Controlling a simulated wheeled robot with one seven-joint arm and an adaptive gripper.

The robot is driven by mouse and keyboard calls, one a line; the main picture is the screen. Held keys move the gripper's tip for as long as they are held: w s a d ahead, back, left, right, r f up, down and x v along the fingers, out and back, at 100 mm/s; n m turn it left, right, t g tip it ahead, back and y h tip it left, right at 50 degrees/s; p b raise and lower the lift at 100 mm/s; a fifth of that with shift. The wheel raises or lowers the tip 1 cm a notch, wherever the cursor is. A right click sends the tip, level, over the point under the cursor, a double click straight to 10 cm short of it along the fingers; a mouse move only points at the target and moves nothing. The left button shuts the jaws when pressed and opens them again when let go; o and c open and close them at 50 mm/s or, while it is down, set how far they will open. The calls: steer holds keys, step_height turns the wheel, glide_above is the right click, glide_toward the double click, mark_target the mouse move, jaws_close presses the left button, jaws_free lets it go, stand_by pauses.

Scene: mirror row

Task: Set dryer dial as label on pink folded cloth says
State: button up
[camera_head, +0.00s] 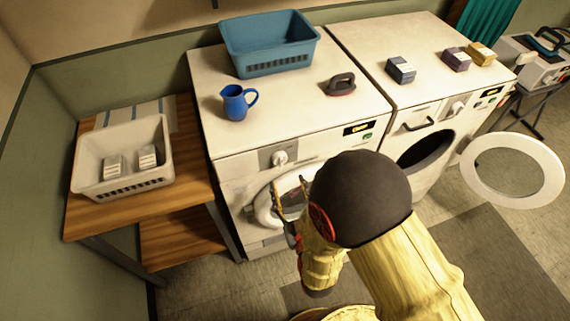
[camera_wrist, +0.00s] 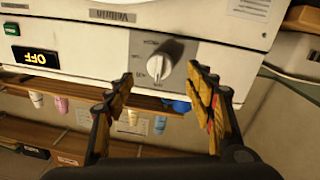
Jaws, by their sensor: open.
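A white machine on the left (camera_head: 240,85) has a dial (camera_head: 279,158) on its front panel. A dark display (camera_wrist: 36,58) there shows OFF upside down. My gripper (camera_wrist: 160,92) is open and empty, its fingers apart on either side below the dial, not touching it. In the head view my gripper (camera_head: 291,196) is in front of the left machine, partly hidden by my arm. I cannot make out a pink folded cloth or its label.
The right machine (camera_head: 390,45) has its own dial (camera_head: 457,107) and an open round door (camera_head: 512,170). A blue basket (camera_head: 268,60), blue jug (camera_head: 235,103), iron (camera_head: 341,84) and several small boxes stand on top. A white basket (camera_head: 122,180) sits on a wooden table (camera_head: 95,225).

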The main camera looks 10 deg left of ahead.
mark_target(281, 165)
steer(key=x, duration=0.5)
steer(key=b+x, duration=0.1)
steer(key=x, duration=0.1)
steer(key=shift+w+a+r, duration=0.2)
steer(key=shift+w+r, duration=0.15)
steer(key=shift+c, duration=1.3)
steer(key=c, duration=0.9)
